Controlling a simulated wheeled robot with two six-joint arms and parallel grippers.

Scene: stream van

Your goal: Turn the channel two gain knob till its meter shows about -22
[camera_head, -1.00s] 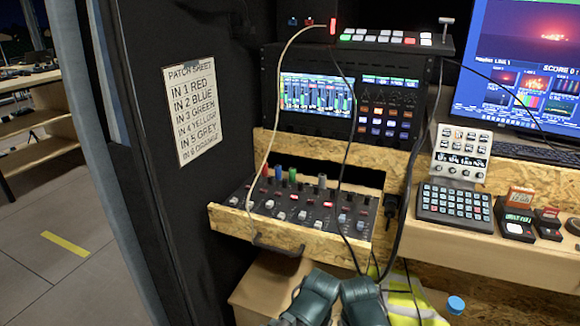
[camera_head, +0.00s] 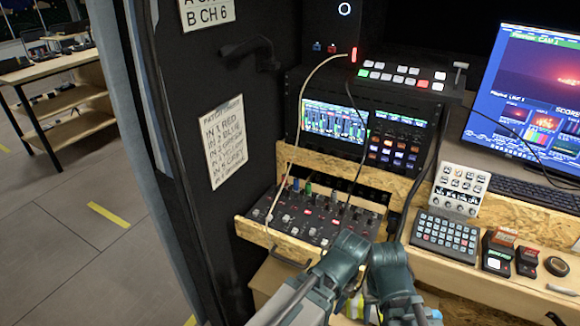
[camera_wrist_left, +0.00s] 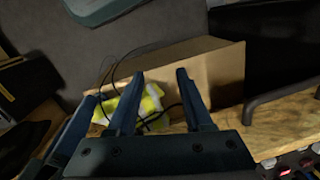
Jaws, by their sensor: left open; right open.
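The mixer panel (camera_head: 325,222), with rows of knobs and buttons, lies in a pulled-out wooden drawer (camera_head: 262,233). Blue (camera_head: 295,185) and green (camera_head: 308,188) upright pieces stand along its back; I cannot tell which control is channel two gain. The meter screen (camera_head: 333,121) shows green bars, its figures too small to read. My left gripper (camera_head: 346,250) and right gripper (camera_head: 388,262) are over the drawer's front right in the head view, fingertips not clear. In the left wrist view the left gripper (camera_wrist_left: 158,85) is open and empty, apart from the panel's corner (camera_wrist_left: 300,163). Both are open.
A patch sheet (camera_head: 223,141) hangs on the dark wall. A white cable (camera_head: 303,100) and a black cable cross the drawer. A keypad (camera_head: 446,235) and small boxes stand on the right counter. A cardboard box (camera_wrist_left: 226,75) with a yellow vest (camera_wrist_left: 150,103) lies below.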

